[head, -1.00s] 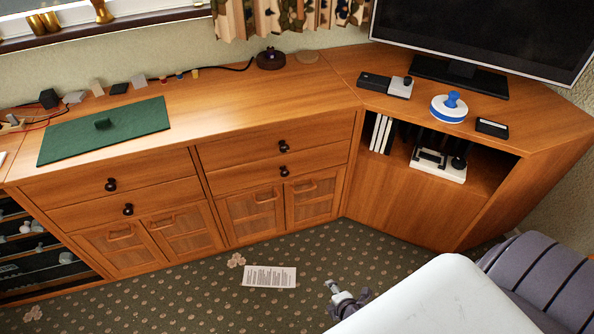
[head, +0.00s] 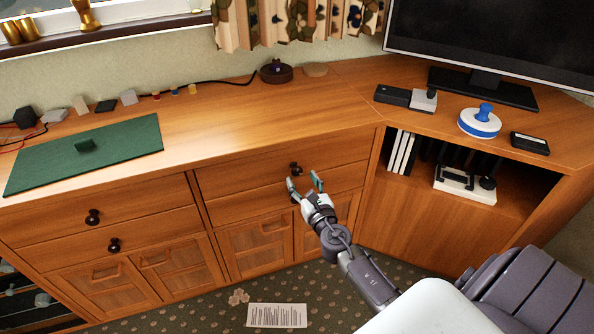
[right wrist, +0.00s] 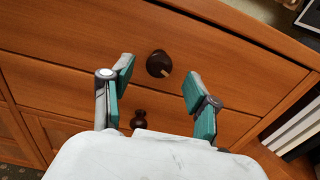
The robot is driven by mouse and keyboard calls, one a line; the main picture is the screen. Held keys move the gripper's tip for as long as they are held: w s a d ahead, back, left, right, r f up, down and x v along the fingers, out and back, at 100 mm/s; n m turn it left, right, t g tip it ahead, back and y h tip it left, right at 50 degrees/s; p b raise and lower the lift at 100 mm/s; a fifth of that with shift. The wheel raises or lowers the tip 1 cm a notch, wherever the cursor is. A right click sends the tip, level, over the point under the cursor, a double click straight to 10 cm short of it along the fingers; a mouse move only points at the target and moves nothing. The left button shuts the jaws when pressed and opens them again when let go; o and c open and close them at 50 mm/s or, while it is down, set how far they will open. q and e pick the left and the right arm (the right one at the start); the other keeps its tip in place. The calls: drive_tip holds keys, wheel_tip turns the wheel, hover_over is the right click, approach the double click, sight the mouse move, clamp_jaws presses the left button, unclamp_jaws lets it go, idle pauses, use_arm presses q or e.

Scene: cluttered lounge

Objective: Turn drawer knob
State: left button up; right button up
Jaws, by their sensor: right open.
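My right gripper (head: 304,181) is open and empty in front of the right-hand drawers of the wooden cabinet. In the right wrist view my right gripper (right wrist: 158,76) has its teal-padded fingers spread to either side of the dark upper drawer knob (right wrist: 159,64), which has a small light mark. I cannot tell whether they touch it. That knob (head: 296,168) shows just above the fingertips in the head view. A lower dark knob (right wrist: 138,119) sits below, partly hidden by my gripper. The left-hand drawers have two more dark knobs, upper (head: 93,217) and lower (head: 113,245). My left gripper is not in view.
The cabinet top holds a green board (head: 40,165), small blocks and a dark round object (head: 276,72). A television (head: 490,40) and a blue-and-white round object (head: 480,122) stand at right. A paper sheet (head: 277,316) lies on the patterned carpet.

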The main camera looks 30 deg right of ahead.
sight(298, 173)
drive_tip(key=x, duration=0.4)
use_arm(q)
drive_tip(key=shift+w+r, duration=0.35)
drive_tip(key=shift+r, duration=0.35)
use_arm(e)
drive_tip(key=shift+w, duration=0.35)
clamp_jaws()
